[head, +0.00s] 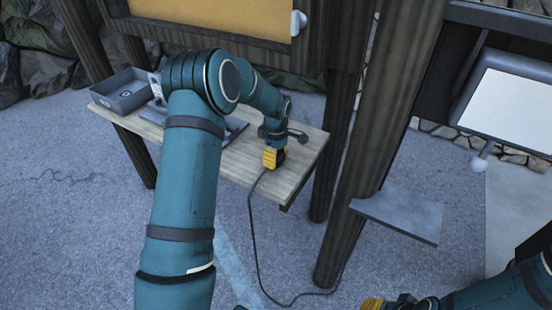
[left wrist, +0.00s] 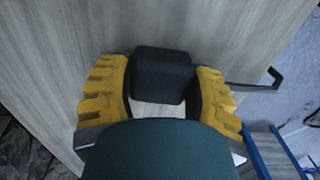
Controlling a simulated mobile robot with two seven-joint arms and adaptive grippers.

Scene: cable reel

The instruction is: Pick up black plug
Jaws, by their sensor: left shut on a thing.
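The black plug (left wrist: 163,75) shows in the left wrist view as a dark block between the two yellow fingers of my left gripper (head: 273,156). The fingers are shut on it, one on each side. In the head view the gripper is low over the front right part of the wooden shelf (head: 303,165), and its fingers hide the plug. I cannot tell whether the plug touches the shelf. A black cable (head: 256,240) hangs from the gripper over the shelf's front edge to the ground. My right gripper (head: 385,303) is partly cut off at the bottom edge; its opening is unclear.
A dark grey tray (head: 122,97) sits at the shelf's left end, with a grey object partly behind my left arm. Wooden posts (head: 350,190) stand right of the shelf. A small grey ledge (head: 400,214) and a white panel (head: 508,105) are farther right.

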